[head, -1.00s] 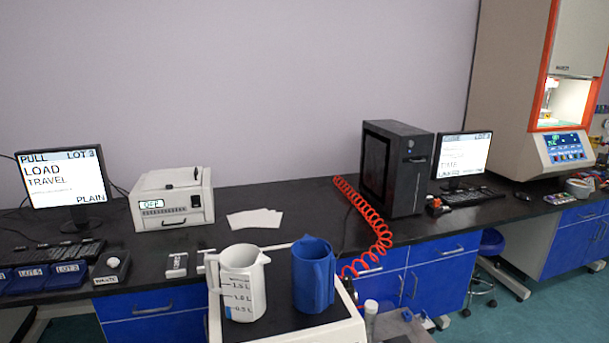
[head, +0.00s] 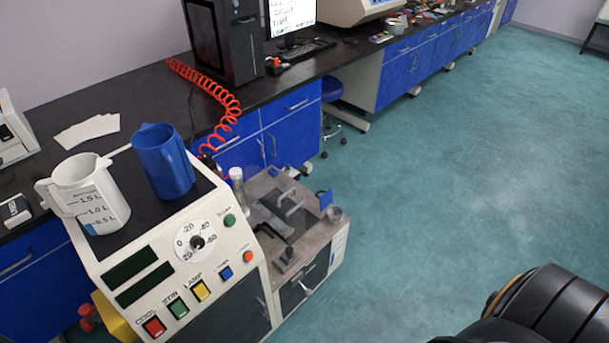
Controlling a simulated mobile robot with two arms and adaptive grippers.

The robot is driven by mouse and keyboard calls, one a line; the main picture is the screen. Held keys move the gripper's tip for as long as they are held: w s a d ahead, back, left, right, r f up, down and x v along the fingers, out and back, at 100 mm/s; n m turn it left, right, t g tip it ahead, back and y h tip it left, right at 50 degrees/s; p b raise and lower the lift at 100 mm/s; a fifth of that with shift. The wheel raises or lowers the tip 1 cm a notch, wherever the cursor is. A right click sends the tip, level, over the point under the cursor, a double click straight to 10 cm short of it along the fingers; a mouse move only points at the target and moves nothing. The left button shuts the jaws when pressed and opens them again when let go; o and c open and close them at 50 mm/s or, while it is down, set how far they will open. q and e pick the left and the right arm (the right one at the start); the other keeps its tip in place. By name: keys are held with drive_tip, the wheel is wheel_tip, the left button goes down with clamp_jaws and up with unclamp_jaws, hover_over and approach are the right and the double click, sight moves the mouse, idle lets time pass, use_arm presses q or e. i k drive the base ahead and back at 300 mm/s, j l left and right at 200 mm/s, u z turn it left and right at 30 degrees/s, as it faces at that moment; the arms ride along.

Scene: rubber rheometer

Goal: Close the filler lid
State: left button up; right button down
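A cream machine (head: 215,265) stands in the lower left, with a dial, coloured buttons and two dark displays on its sloped front. Joined to its right side is a lower grey metal unit (head: 318,236) with a handle and dark fittings on top. A small blue flap (head: 326,199) stands upright at that unit's right rear, beside a small round grey fitting (head: 335,214). I cannot tell for sure whether this flap is the filler lid. Neither of my grippers is in view; a black rounded part of my arm shows at the lower right.
A white measuring jug (head: 92,198) and a blue jug (head: 163,163) stand on the cream machine's top. A red coiled hose (head: 215,92) hangs behind. A black bench with blue cabinets (head: 238,145) runs along the wall. The teal floor (head: 430,190) on the right is clear.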

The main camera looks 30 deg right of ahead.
sight(326, 199)
drive_tip(key=z, duration=1.8)
drive_tip(key=i+l+z, duration=0.3)
drive_tip(key=i, duration=0.6)
drive_tip(key=i+z, duration=0.35)
drive_tip(key=i, duration=0.5)
drive_tip(key=i+j+u, duration=0.1)
drive_tip(key=i+u, duration=0.15)
drive_tip(key=i, duration=0.3)
drive_tip(key=i+u, duration=0.25)
drive_tip(key=i, duration=0.35)
drive_tip(key=i+l+u, duration=0.3)
drive_tip(key=i, duration=0.25)
drive_tip(key=i+l+u, duration=0.25)
drive_tip(key=i, duration=0.3)
drive_tip(key=i+j+u, duration=0.25)
drive_tip(key=i+u, duration=0.15)
drive_tip(key=i, duration=0.2)
drive_tip(key=i+u, duration=0.4)
drive_tip(key=i, duration=0.2)
drive_tip(key=i+l+u, duration=0.1)
drive_tip(key=i+u, duration=0.25)
drive_tip(key=i, duration=0.25)
drive_tip(key=i+l+u, duration=0.4)
drive_tip(key=i, duration=0.15)
drive_tip(key=u, duration=0.45)
drive_tip(key=i+u, duration=0.1)
drive_tip(key=u, duration=0.85)
drive_tip(key=i+l+u, duration=0.1)
drive_tip(key=u, duration=2.4)
